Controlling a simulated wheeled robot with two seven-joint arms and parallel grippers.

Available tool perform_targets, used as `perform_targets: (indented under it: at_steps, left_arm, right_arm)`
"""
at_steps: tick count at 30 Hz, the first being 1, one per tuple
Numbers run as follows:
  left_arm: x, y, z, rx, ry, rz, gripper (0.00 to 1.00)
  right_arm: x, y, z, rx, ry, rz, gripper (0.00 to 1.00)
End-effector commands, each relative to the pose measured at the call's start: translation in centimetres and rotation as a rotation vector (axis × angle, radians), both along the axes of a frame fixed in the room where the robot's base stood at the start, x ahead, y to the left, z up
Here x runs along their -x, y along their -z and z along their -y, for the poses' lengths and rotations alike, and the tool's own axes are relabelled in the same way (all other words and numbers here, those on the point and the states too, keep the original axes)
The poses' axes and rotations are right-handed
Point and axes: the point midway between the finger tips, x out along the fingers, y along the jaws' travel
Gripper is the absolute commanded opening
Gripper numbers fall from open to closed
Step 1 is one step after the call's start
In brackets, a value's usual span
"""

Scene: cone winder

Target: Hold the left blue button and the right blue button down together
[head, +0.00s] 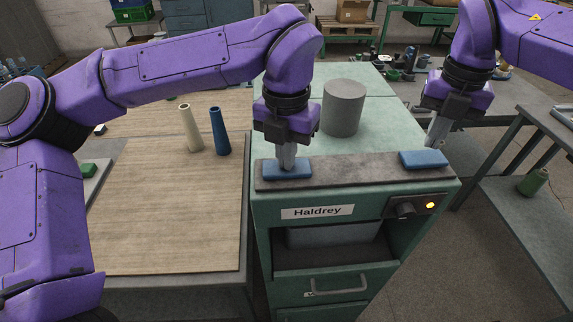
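The left blue button (287,174) is a flat block on the grey strip along the front of the green machine top. My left gripper (288,163) points straight down with its fingers together, its tips against the top of this button. The right blue button (424,160) sits at the strip's right end. My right gripper (434,140) is shut and slightly tilted, with its tips at the back edge of this button in the picture. I cannot tell whether they touch it. Neither gripper holds anything.
A grey cylinder (343,108) stands on the machine top between my grippers, behind the strip. A cream cone (190,128) and a blue cone (220,131) stand on the wooden table.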

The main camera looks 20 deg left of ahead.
Motion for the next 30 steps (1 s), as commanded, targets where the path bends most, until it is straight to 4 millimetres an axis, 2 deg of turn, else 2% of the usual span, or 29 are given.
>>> perform_targets:
  at_steps: [5,24,30]
  left_arm:
    - [0.0,0.1,0.0,0.0,0.0,-0.001,0.0]
    - [0.0,0.1,0.0,0.0,0.0,-0.001,0.0]
    - [0.0,0.1,0.0,0.0,0.0,-0.001,0.0]
  right_arm:
    - [0.0,0.2,0.0,0.0,0.0,-0.001,0.0]
    - [0.0,3.4,0.0,0.0,0.0,-0.001,0.0]
    - [0.0,3.4,0.0,0.001,0.0,-0.001,0.0]
